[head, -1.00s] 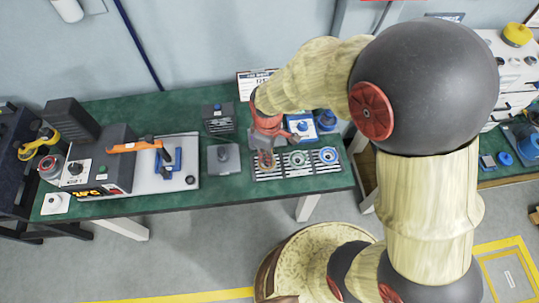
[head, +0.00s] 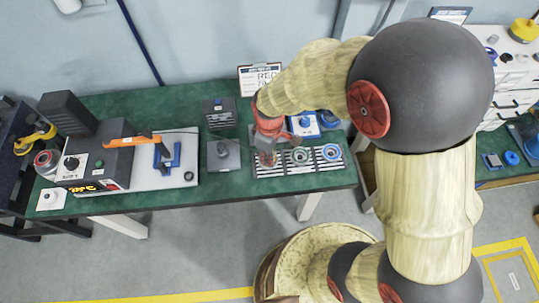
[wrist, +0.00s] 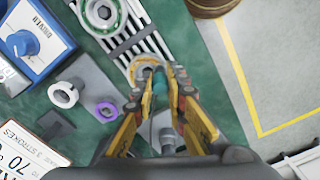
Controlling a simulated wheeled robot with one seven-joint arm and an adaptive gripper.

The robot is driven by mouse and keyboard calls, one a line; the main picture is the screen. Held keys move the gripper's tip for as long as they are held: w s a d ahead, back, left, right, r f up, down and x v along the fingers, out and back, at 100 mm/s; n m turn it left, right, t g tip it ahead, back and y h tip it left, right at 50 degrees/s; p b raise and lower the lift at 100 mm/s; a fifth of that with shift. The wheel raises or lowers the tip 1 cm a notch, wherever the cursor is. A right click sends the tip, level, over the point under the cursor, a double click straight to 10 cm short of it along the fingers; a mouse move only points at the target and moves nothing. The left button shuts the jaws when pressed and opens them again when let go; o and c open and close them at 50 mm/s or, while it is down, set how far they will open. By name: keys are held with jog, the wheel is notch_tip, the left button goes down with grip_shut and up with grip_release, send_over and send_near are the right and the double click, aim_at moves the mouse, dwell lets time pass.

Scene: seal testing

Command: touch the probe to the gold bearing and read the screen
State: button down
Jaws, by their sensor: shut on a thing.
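My gripper (wrist: 158,88) is shut on a slim probe (wrist: 158,79) with a teal part showing between the yellow fingers. In the wrist view the probe's end lies over the edge of the gold bearing (wrist: 143,65); I cannot tell whether they touch. The gold bearing sits at the end of a slotted rack (wrist: 152,42), partly hidden by the fingers. In the head view my gripper (head: 268,142) is low over the rack's left end. At the left of the bench, a grey unit has a small screen (head: 88,187) with orange digits too small to read surely.
Two more bearings (head: 300,155) (head: 332,152) sit on the rack to the right. A printed card (head: 262,80) stands behind. The bench's front edge is near the rack.

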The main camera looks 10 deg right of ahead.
jog(key=shift+f+b, duration=0.35)
jog(key=shift+f, duration=0.4)
dwell(2.7)
jog(key=c, duration=1.7)
grip_release()
jog(key=shift+r, duration=0.15)
notch_tip(320, 180, up, 7)
jog(key=p, duration=0.5)
jog(key=shift+p, duration=0.35)
